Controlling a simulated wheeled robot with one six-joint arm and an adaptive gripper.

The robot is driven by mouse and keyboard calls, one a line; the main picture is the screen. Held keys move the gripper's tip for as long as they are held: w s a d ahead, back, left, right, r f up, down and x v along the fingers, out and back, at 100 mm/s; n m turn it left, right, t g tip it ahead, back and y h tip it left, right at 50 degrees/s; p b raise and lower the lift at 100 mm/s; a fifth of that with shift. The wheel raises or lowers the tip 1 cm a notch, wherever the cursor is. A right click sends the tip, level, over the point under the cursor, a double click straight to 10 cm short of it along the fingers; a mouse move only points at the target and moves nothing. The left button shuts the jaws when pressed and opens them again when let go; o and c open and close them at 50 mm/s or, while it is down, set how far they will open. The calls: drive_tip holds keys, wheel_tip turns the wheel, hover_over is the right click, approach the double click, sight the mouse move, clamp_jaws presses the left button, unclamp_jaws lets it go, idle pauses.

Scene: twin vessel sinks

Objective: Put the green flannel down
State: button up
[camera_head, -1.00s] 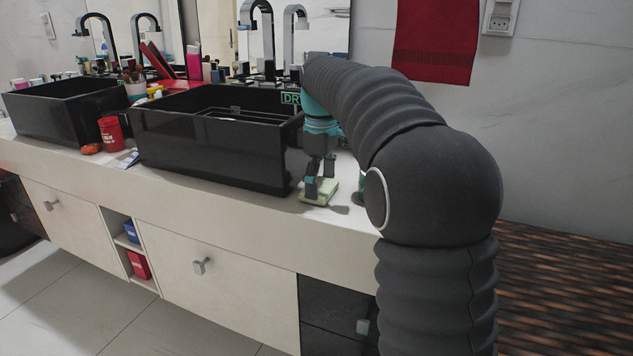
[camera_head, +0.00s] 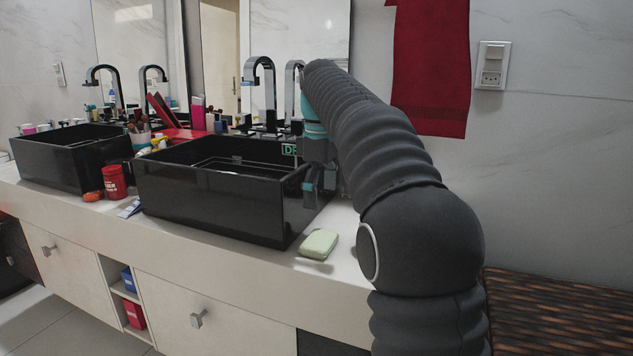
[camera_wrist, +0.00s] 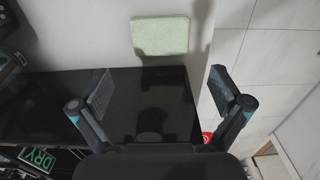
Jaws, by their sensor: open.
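The green flannel (camera_head: 318,244) is a small pale green folded pad. It lies flat on the white counter, near the front right corner of the right black sink. It also shows in the wrist view (camera_wrist: 160,35), apart from the fingers. My gripper (camera_head: 313,197) is raised above the counter beside the right wall of that sink, behind and above the flannel. In the wrist view my gripper (camera_wrist: 160,92) has its two fingers spread wide with nothing between them.
The right black sink (camera_head: 215,205) stands left of my gripper, its rim close to the fingers. A second black sink (camera_head: 65,172) is farther left. A red cup (camera_head: 114,182) stands between them. A red towel (camera_head: 430,75) hangs on the wall. The counter (camera_head: 262,262) in front is clear.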

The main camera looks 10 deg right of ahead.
drive_tip(key=shift+r, duration=1.35)
drive_tip(key=shift+s, duration=0.1)
drive_tip(key=s+f+m+t, duration=0.2)
drive_tip(key=s+m, duration=0.1)
drive_tip(key=s, duration=0.5)
drive_tip(key=s+f+m+t, duration=0.1)
drive_tip(key=s+f+m, duration=0.2)
drive_tip(key=s, duration=0.5)
drive_tip(key=s+a+f+m+t, duration=0.1)
drive_tip(key=s+f+m, duration=0.3)
drive_tip(key=s+f, duration=1)
drive_tip(key=shift+s+f+m+t, duration=0.15)
drive_tip(key=shift+f+m+t, duration=0.2)
drive_tip(key=shift+t, duration=0.45)
drive_tip(key=shift+r, duration=0.1)
